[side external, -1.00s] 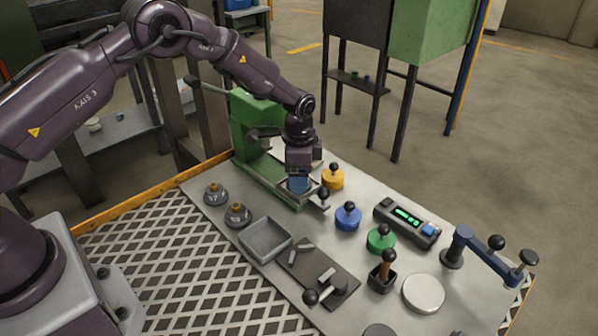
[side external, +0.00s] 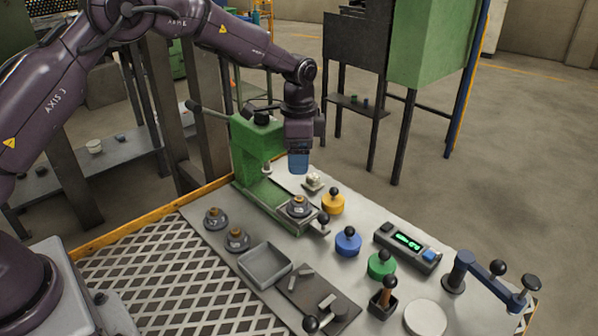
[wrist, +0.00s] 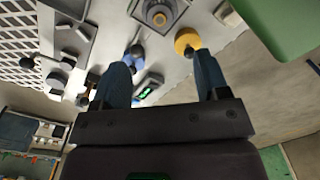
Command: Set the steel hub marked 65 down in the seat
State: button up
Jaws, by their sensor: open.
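A grey steel hub (side external: 299,206) with a small knob sits upright in the square seat (side external: 312,222) on the green press's slide. Its mark is too small to read for certain. In the wrist view the hub (wrist: 159,15) lies inside the seat's frame at the top edge. My gripper (side external: 298,171) hangs above the hub, clear of it, with its blue fingers pointing down. In the wrist view my gripper (wrist: 165,58) has its fingers spread wide with nothing between them.
Two similar hubs (side external: 214,218) (side external: 236,239) stand left of an empty grey tray (side external: 265,266). Yellow (side external: 333,203), blue (side external: 348,241) and green (side external: 381,265) knobbed pieces stand right of the seat. The green press (side external: 254,145) rises close behind and left of my gripper.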

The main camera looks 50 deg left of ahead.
jog(key=shift+r, duration=0.45)
jog(key=s+r+n+t, duration=0.1)
jog(key=s+r+n, duration=0.1)
jog(key=s+r, duration=0.5)
jog(key=s+r+n+t, duration=0.15)
jog(key=s+r, duration=0.25)
jog(key=r, duration=0.5)
jog(key=s+n+t, duration=0.1)
jog(key=s+n, duration=0.1)
jog(key=s, duration=0.8)
jog(key=s+a+r+n+t, duration=0.1)
jog(key=s+n+t, duration=0.1)
jog(key=s, duration=0.8)
jog(key=shift+s+r+n, duration=0.2)
jog(key=shift+r+n, duration=0.1)
jog(key=shift+n, duration=0.45)
